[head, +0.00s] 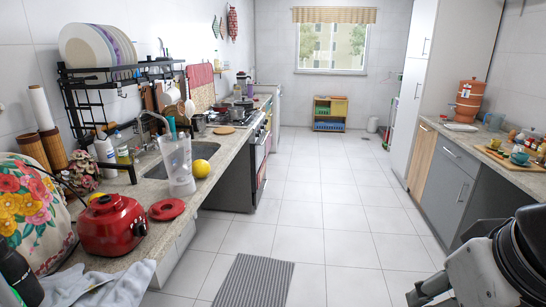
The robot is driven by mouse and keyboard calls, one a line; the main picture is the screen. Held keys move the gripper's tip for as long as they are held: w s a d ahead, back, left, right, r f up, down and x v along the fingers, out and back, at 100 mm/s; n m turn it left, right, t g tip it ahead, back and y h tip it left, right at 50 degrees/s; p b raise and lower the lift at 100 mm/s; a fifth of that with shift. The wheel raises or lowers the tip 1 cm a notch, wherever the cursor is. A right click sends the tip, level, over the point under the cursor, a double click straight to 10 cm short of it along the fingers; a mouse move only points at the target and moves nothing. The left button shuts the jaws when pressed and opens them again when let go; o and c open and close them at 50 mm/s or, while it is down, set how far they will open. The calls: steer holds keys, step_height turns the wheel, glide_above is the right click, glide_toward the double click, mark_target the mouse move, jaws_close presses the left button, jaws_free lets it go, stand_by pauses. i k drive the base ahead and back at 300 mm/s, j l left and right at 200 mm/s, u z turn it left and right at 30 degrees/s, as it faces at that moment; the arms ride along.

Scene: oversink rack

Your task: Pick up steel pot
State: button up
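A small dark metallic pot (243,103) sits on the stove at the far end of the left counter. It is small in the picture, and I cannot tell for sure that it is the steel pot. A grey metal container (198,124) stands nearer, beyond the sink. My arm shows at the bottom right, with what looks like part of my gripper (430,288) low at the frame edge. It is far from the stove and from both vessels. Its fingers are not clear enough to show whether they are open or shut.
The left counter holds a red appliance (112,228), a red lid (167,209), a clear jug (178,168) and a yellow fruit (201,168). A black dish rack (92,72) spans the sink (155,160). The tiled floor (325,215) between the counters is clear, with a grey mat (254,281).

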mark_target(237, 113)
steer(key=i+u, duration=0.25)
steer(key=i, duration=1.7)
steer(key=i+j+z, duration=0.1)
steer(key=i, duration=0.4)
steer(key=i+j, duration=0.1)
steer(key=i, duration=0.4)
steer(key=i+j+z, duration=0.15)
steer(key=i, duration=0.35)
steer(key=i+j, duration=0.15)
steer(key=i, duration=0.35)
steer(key=i+j+z, duration=0.15)
steer(key=i+j, duration=0.15)
steer(key=i, duration=0.15)
